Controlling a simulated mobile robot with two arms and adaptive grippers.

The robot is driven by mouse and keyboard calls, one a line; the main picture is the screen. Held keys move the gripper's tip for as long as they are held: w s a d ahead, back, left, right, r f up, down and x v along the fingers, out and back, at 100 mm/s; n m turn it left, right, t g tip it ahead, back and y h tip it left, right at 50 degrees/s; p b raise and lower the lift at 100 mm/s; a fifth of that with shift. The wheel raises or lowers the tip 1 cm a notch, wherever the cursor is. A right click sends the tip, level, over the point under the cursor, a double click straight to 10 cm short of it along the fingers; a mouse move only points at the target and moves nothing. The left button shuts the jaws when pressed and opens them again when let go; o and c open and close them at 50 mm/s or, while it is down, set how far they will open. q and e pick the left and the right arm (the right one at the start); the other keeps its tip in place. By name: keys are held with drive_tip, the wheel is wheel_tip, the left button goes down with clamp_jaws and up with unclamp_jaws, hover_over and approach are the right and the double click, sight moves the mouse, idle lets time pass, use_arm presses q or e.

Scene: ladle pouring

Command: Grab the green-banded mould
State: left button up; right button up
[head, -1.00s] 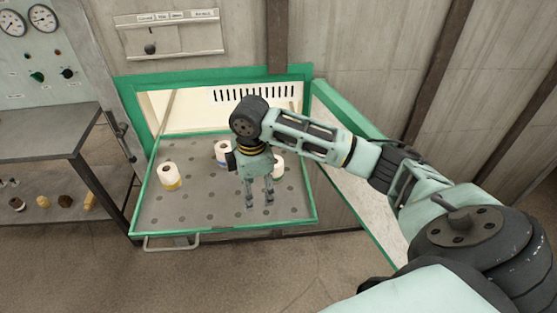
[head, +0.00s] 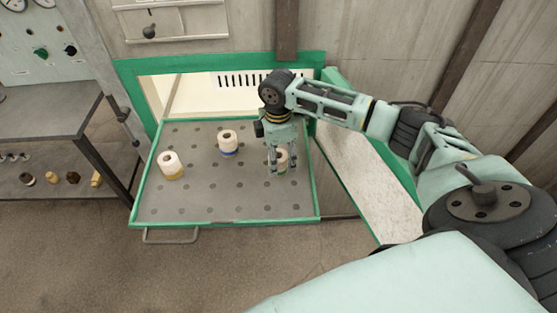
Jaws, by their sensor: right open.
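Three white cylindrical moulds stand on the perforated grey tray (head: 215,200). One with a yellow band (head: 170,162) is at the left, and one with a blue band (head: 228,138) is at the back middle. The third mould (head: 282,155) is at the right, partly hidden behind my right gripper; its band colour cannot be made out, but the other two are not green. My right gripper (head: 283,170) is open, pointing down, with its fingers in front of this third mould. Whether they touch it cannot be told. My left gripper is not in view.
The tray has a green rim and a front handle (head: 170,238), in front of a green-framed opening. A green-edged open door (head: 375,175) stands to the right. A dark bench with a lower shelf (head: 60,130) is at the left. The tray's front is clear.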

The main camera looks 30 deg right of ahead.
drive_tip(key=shift+f, duration=0.25)
drive_tip(key=shift+s+a, duration=0.1)
drive_tip(key=shift+r, duration=0.1)
drive_tip(key=shift+c, duration=0.4)
drive_tip(key=c, duration=1.3)
